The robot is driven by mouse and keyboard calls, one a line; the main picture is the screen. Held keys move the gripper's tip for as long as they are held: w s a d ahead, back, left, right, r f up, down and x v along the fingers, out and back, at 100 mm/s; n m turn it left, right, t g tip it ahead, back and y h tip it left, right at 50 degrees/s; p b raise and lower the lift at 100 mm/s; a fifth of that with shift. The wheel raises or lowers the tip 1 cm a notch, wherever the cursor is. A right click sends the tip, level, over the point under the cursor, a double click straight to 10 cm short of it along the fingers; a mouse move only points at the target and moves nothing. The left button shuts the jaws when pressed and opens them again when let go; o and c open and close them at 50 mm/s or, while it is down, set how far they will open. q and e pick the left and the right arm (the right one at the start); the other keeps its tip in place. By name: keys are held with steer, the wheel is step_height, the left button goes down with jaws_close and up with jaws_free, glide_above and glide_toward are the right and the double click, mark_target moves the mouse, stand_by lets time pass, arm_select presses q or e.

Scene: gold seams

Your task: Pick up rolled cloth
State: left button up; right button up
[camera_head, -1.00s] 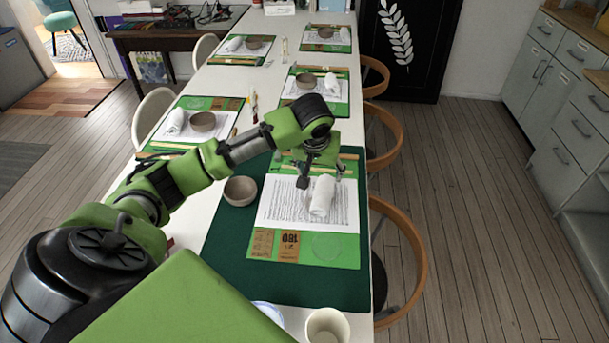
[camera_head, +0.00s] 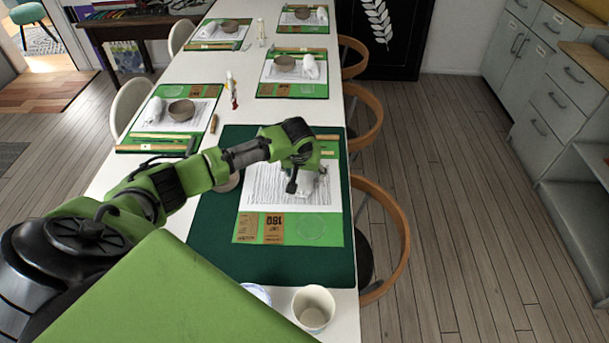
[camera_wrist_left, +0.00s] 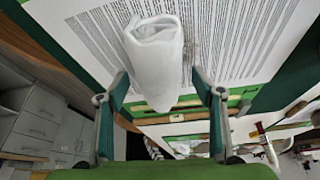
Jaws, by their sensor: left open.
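The white rolled cloth (camera_head: 309,187) lies on a printed sheet (camera_head: 262,190) at the nearest place setting, partly hidden by my left gripper (camera_head: 300,182) in the head view. In the left wrist view the cloth (camera_wrist_left: 157,52) shows its rolled end, with its narrower part reaching down between the fingers. My left gripper (camera_wrist_left: 160,80) is open, one finger on each side of the cloth, with gaps visible. I cannot tell how far above the sheet the fingertips are. My right gripper is not in view.
The sheet lies on a green mat (camera_head: 230,255). A bowl (camera_head: 228,182) is partly hidden behind my left arm. A white cup (camera_head: 313,308) stands at the near edge. Other settings with bowls and cloths lie farther along the table. Wooden chairs (camera_head: 385,240) line the right side.

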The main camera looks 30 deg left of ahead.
arm_select(q)
steer(key=shift+f, duration=0.2)
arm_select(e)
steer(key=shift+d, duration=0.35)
arm_select(q)
steer(key=c, duration=1.2)
steer(key=shift+o, duration=0.2)
steer(key=shift+r, duration=0.1)
